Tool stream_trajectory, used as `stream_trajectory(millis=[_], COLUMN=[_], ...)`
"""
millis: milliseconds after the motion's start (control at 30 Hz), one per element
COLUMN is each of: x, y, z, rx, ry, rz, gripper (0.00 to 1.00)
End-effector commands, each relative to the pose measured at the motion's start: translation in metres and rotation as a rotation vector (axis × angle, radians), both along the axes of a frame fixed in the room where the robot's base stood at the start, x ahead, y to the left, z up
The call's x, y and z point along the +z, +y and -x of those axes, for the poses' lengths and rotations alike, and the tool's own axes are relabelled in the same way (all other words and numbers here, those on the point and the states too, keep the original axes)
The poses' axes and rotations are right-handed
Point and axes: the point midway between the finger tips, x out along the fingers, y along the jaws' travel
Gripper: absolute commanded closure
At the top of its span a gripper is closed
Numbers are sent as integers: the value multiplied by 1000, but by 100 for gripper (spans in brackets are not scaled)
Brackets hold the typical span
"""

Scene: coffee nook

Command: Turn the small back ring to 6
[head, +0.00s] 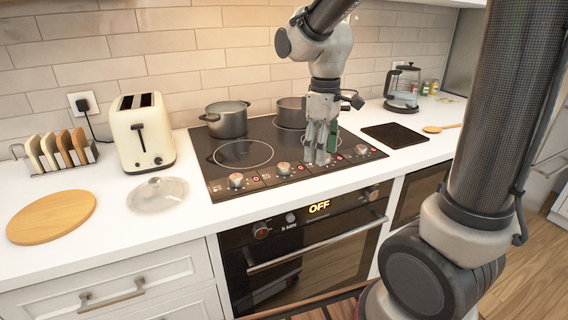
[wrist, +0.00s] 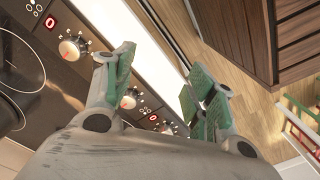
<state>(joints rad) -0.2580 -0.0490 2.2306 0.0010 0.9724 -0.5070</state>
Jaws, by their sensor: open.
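The black cooktop (head: 215,182) has a row of silver knobs along its front edge, each with a small red display. Knobs show at the left (head: 236,180), the middle left (head: 283,168) and the right (head: 361,149); another is partly hidden by my gripper. My gripper (head: 320,152) is open and points down over the front right of the cooktop. In the wrist view a knob (wrist: 130,97) shows beside the left finger of my gripper (wrist: 162,88), and another knob (wrist: 72,47) stands clear of it. The red display (wrist: 51,22) near that knob reads 0.
A grey pot (head: 227,121) stands at the back left and another pot (head: 291,110) at the back right, partly behind my arm. A bare ring (head: 243,153) lies front left. The oven (head: 300,245) below shows OFF. A toaster (head: 142,135) and glass lid (head: 157,193) stand left.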

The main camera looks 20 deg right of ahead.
Motion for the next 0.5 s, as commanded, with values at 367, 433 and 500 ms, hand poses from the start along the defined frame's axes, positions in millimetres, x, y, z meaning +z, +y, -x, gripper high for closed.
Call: stream_trajectory(millis=[367,433,500], x=[-20,-17,-17], y=[59,60,60], z=[-111,-114,-113], rx=[1314,1475,1595], ry=[-2,-10,-8], rz=[-13,-10,-12], gripper=[44,44,44])
